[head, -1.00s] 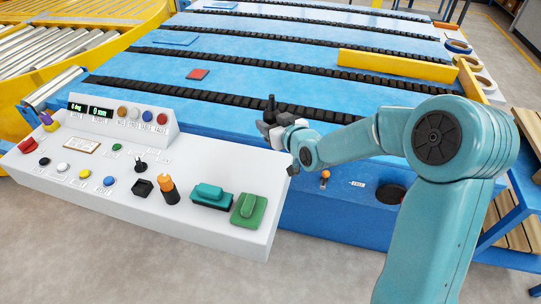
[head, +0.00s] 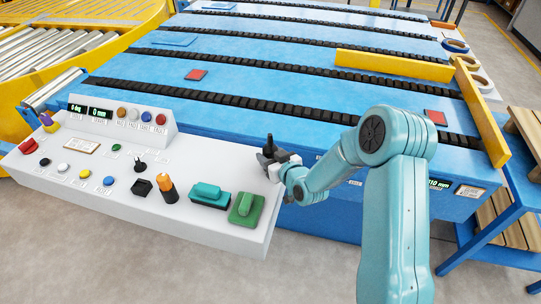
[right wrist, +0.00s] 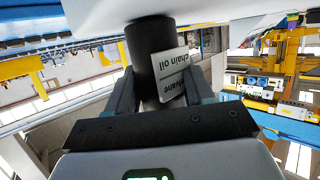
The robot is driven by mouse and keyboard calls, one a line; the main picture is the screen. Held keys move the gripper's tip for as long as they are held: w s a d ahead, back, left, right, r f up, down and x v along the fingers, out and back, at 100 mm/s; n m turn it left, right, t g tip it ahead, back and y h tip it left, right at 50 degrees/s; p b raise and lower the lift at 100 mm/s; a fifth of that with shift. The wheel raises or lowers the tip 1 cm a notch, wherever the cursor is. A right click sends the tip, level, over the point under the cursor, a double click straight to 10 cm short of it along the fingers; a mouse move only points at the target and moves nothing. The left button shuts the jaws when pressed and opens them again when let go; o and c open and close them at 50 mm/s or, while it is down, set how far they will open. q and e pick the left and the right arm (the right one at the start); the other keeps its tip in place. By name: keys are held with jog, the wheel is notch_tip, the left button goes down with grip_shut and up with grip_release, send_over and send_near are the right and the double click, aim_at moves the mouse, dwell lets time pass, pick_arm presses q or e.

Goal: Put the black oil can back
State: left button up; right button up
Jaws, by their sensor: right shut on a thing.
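The black oil can (head: 269,146) is in my right gripper (head: 269,159), near the right rear corner of the white control panel (head: 235,155). In the head view only its dark upper part and spout show clearly. In the right wrist view the dark can body (right wrist: 146,45) stands between the two fingers of my right gripper (right wrist: 158,92), with a white "chain oil" label (right wrist: 173,74). The gripper is shut on it. My left gripper is not in view.
The blue strapping table (head: 290,68) with black chain strips lies behind. Yellow rails (head: 393,66) stand at its right. Buttons, an orange-topped lever (head: 167,187) and a green rocker (head: 245,208) stand up from the panel close by. My arm covers part of the table's front.

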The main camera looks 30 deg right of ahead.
jog(key=shift+f, duration=0.15)
jog(key=o, duration=1.3)
jog(key=shift+r, duration=0.25)
jog(key=shift+s, duration=0.35)
jog(key=b+v, duration=0.2)
jog(key=v, duration=0.9)
